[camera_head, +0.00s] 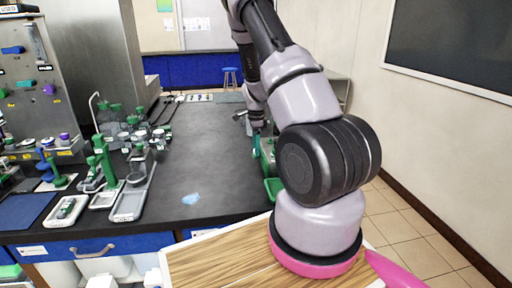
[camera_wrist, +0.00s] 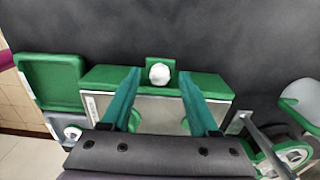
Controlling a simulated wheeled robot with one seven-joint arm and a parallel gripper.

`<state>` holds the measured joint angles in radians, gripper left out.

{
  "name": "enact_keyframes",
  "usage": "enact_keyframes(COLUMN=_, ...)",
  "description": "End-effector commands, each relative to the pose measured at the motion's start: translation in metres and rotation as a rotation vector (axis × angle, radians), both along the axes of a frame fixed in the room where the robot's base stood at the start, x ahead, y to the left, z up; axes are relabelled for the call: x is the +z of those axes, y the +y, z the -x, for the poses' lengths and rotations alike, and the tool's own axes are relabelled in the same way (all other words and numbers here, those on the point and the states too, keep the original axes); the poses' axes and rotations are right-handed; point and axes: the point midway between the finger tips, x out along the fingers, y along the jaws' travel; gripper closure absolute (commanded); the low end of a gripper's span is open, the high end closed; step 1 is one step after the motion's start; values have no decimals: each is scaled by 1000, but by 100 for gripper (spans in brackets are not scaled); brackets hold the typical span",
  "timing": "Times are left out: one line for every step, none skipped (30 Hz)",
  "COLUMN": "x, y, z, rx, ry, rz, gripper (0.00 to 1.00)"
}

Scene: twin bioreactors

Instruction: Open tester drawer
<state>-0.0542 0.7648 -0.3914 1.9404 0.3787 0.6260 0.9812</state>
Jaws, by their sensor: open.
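In the wrist view a green and silver box-shaped device (camera_wrist: 212,84), which looks like the tester, stands on the dark bench. A round white knob (camera_wrist: 159,74) sits on a small green tab at the middle of its far edge. My gripper (camera_wrist: 160,78) is open, its two teal fingers spread over the device, with the knob between the tips in the picture. I cannot tell whether the fingers touch anything. The gripper body hides the device's near part. In the head view the green device (camera_head: 272,187) is mostly hidden behind my arm.
A green tray-like part (camera_wrist: 48,80) lies left of the device. A green and white unit with a metal bar (camera_wrist: 265,140) is close on the right. The black bench (camera_head: 215,150) has free room in its middle. Racks and green-handled tools (camera_head: 108,170) stand at the left.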

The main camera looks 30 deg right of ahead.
Motion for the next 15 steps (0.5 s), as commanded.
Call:
enact_keyframes(x=0, y=0, z=0, rx=0, ry=0, rz=0, gripper=39)
enact_keyframes(x=0, y=0, z=0, rx=0, ry=0, rz=0, gripper=39)
enact_keyframes(x=0, y=0, z=0, rx=0, ry=0, rz=0, gripper=39)
enact_keyframes(x=0, y=0, z=0, rx=0, ry=0, rz=0, gripper=39)
enact_keyframes(x=0, y=0, z=0, rx=0, ry=0, rz=0, gripper=39)
enact_keyframes(x=0, y=0, z=0, rx=0, ry=0, rz=0, gripper=39)
enact_keyframes(x=0, y=0, z=0, rx=0, ry=0, rz=0, gripper=50)
enact_keyframes(x=0, y=0, z=0, rx=0, ry=0, rz=0, gripper=62)
enact_keyframes(x=0, y=0, z=0, rx=0, ry=0, rz=0, gripper=77)
enact_keyframes(x=0, y=0, z=0, rx=0, ry=0, rz=0, gripper=89)
enact_keyframes(x=0, y=0, z=0, rx=0, ry=0, rz=0, gripper=100)
enact_keyframes(x=0, y=0, z=0, rx=0, ry=0, rz=0, gripper=100)
enact_keyframes(x=0, y=0, z=0, rx=0, ry=0, rz=0, gripper=100)
enact_keyframes(x=0, y=0, z=0, rx=0, ry=0, rz=0, gripper=100)
enact_keyframes(x=0, y=0, z=0, rx=0, ry=0, rz=0, gripper=100)
